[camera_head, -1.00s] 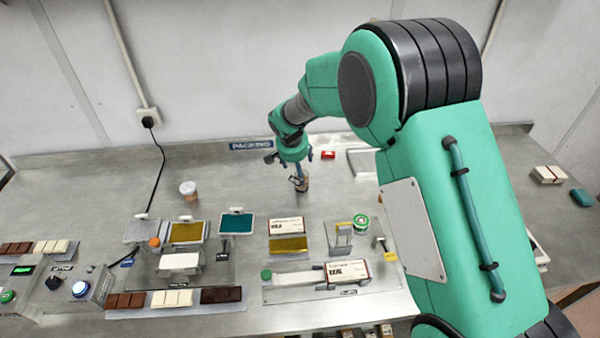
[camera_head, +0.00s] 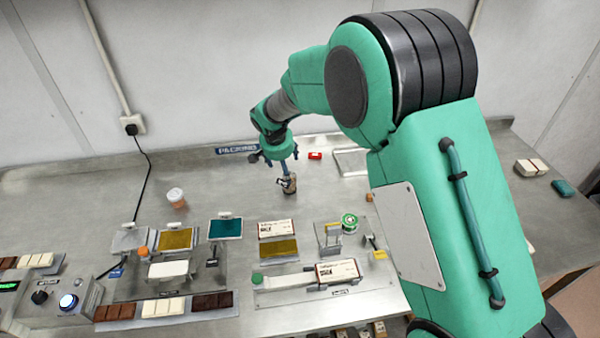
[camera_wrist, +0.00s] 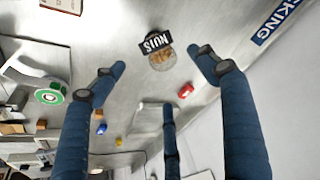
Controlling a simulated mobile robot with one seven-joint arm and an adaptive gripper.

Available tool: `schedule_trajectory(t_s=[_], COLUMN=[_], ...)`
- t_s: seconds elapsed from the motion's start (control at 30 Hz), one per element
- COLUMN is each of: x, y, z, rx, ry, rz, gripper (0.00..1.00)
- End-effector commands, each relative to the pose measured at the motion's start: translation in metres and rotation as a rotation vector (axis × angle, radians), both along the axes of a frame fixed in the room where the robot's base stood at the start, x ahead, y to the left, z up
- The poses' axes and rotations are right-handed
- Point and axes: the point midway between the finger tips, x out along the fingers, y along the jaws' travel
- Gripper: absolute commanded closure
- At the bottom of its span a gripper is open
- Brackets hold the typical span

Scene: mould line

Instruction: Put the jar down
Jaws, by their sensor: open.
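The jar (camera_head: 288,185) stands on the steel bench, beneath my gripper in the head view. In the wrist view the jar (camera_wrist: 161,60) shows a clear body with brown contents and a black NUTS label that reads upside down. My gripper (camera_head: 281,163) points down at it in the head view. In the wrist view my gripper (camera_wrist: 160,72) has its blue fingers spread wide, with gaps between them and the jar. Nothing is held. The exact height of the fingertips above the jar is hard to tell.
An orange-and-white tub (camera_head: 176,198) stands to the left. Coloured sheets, boxes and a green-ringed roll (camera_head: 350,221) lie in front. The bench around the jar is mostly clear.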

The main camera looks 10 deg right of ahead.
Motion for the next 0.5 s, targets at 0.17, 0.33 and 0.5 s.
schedule_trajectory(t_s=[0.17, 0.33, 0.5], x=[0.0, -0.007, -0.027], y=[0.0, -0.006, -0.02], z=[0.001, 0.016, 0.052], rx=[0.0, 0.0, 0.0], ry=[0.0, -0.004, -0.01], rz=[0.0, 0.007, 0.027], gripper=[0.27, 0.27, 0.27])
